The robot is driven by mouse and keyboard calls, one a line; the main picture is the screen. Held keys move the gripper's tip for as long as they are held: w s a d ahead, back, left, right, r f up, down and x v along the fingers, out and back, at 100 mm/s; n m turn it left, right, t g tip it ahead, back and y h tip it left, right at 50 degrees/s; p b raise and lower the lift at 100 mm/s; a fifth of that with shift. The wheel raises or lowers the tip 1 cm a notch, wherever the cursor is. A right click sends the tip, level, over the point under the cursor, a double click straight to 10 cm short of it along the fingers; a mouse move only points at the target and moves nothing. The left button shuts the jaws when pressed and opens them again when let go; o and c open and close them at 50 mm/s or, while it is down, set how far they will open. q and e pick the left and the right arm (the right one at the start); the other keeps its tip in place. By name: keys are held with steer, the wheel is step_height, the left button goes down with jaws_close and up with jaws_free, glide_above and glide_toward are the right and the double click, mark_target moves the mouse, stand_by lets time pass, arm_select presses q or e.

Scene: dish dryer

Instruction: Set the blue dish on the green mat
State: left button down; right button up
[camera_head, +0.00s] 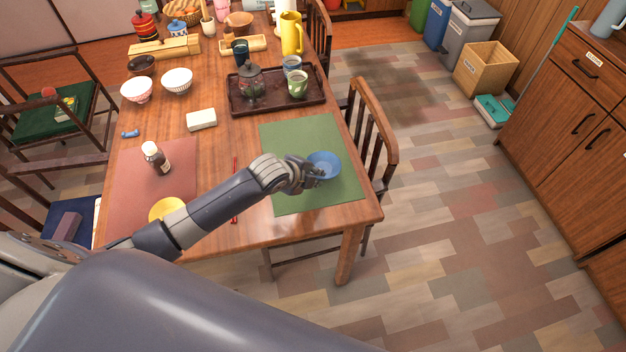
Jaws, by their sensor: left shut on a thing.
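The blue dish (326,163) is a small round bowl at the right part of the table, over the middle of the green mat (290,133). My left gripper (312,172) reaches in from the left and is shut on the dish's near left rim. The dish looks roughly level. I cannot tell whether its bottom touches the mat. The gripper hides part of the dish and the mat below it. My right gripper is not in view.
A red mat (125,190) with a brown bottle (156,158) and a yellow dish (166,208) lies left of my arm. A dark tray (262,107) with cups stands behind the green mat. A chair (374,130) stands close at the table's right edge.

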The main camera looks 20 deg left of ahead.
mark_target(313, 190)
arm_select(q)
steer(key=shift+w+f, duration=0.1)
steer(key=shift+w, duration=0.1)
steer(key=shift+f, duration=1.65)
steer(key=c, duration=1.9)
jaws_free()
steer(key=shift+f, duration=0.1)
steer(key=shift+c, duration=0.2)
steer(key=shift+s, duration=0.1)
steer(key=v, duration=1.2)
steer(key=shift+p, duration=0.45)
